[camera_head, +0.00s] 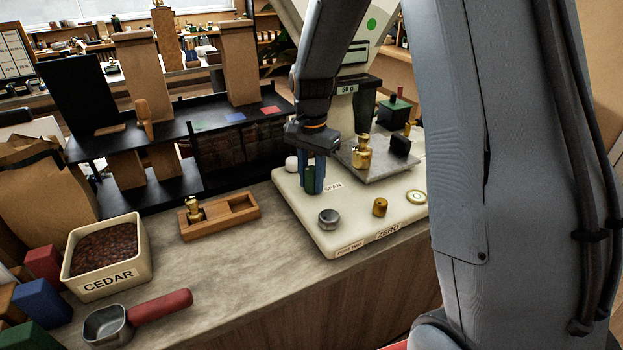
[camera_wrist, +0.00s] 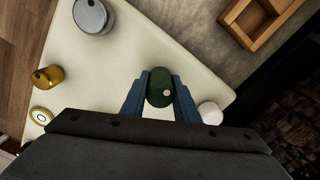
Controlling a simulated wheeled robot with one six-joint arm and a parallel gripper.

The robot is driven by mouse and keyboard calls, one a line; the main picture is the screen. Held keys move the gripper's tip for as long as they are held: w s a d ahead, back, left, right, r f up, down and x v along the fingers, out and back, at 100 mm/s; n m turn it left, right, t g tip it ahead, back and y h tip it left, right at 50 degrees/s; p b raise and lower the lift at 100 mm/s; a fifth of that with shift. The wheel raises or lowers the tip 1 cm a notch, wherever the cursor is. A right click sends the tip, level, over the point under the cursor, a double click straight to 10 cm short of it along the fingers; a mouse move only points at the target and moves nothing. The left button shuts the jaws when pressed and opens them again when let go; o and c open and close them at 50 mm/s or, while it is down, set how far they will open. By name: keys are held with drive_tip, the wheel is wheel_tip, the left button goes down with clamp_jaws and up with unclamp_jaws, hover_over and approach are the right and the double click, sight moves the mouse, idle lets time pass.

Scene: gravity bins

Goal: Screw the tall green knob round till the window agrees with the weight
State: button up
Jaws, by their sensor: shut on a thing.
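The tall green knob (camera_head: 309,180) stands on the cream scale base beside the SPAN label (camera_head: 333,187). My gripper (camera_wrist: 160,92) is around it from above, with a blue finger on either side. A brass weight (camera_head: 361,155) stands upright on the grey pan (camera_head: 378,168), next to a black block (camera_head: 400,145). My arm hides part of the scale's column.
On the base are a steel knob (camera_head: 329,219), a brass knob (camera_head: 380,207) by the ZERO label, a round level (camera_head: 416,196) and a white ball-shaped knob (camera_head: 291,164). A wooden tray (camera_head: 232,214) with a brass weight, a CEDAR bin (camera_head: 88,283) and a red-handled scoop (camera_head: 108,327) stand left.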

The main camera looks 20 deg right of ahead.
sight(312, 168)
drive_tip(key=shift+w+r, duration=0.1)
drive_tip(key=o, duration=1.1)
drive_tip(key=shift+c, duration=0.2)
wheel_tip(312, 168, up, 8)
drive_tip(key=shift+f+b, duration=0.15)
drive_tip(key=shift+b, duration=0.9)
